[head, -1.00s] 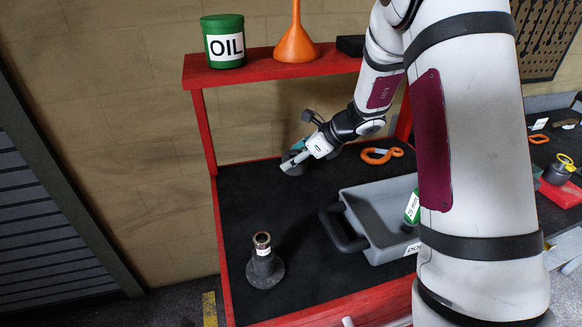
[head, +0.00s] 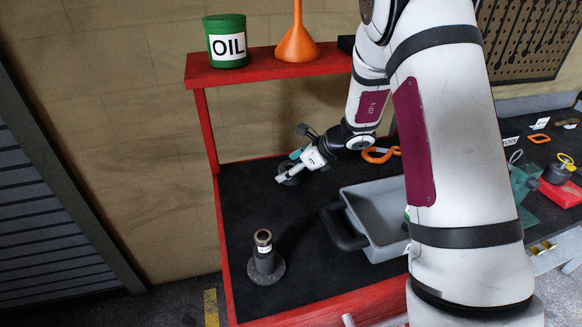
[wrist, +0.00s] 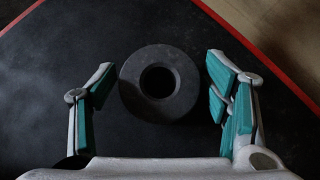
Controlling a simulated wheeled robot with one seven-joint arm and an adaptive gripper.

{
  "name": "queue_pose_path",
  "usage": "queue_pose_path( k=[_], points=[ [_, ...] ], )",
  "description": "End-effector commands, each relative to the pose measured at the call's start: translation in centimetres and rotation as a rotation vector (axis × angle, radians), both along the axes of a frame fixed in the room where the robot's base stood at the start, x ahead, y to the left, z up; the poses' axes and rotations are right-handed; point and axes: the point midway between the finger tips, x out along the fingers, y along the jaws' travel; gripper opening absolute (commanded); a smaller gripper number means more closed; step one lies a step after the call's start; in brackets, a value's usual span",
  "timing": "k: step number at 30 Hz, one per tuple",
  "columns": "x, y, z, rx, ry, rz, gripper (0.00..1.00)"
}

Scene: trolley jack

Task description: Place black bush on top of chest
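The black bush (wrist: 160,84), a thick dark ring with a round hole, lies on the black mat of the red-framed trolley. In the wrist view it sits between my gripper's teal-padded fingers, with a gap visible on both sides. My gripper (wrist: 162,100) is open. In the head view my gripper (head: 290,172) is low over the far left part of the mat and partly hides the bush. A grey unit with a dark top (head: 570,244) stands at the right edge, partly cut off; I cannot tell whether it is the chest.
A dark flanged post (head: 265,262) stands on the mat's front left. A grey tray (head: 366,205) with a black handle lies to the right, partly behind my arm. An orange shackle (head: 377,156) lies behind it. The upper red shelf holds a green oil can (head: 226,42) and orange funnel (head: 297,38).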

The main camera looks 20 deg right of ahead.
Motion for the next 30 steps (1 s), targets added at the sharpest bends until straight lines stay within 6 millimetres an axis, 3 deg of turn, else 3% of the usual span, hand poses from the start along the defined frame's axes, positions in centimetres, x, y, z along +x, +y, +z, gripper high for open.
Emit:
queue_pose_path(
  k=[13, 30],
  points=[
    [-0.2, -0.3, 0.8, 0.000, -0.002, -0.001, 0.76],
    [-5.3, -5.4, 7.9, 0.000, -0.002, -0.001, 0.76]
  ],
)
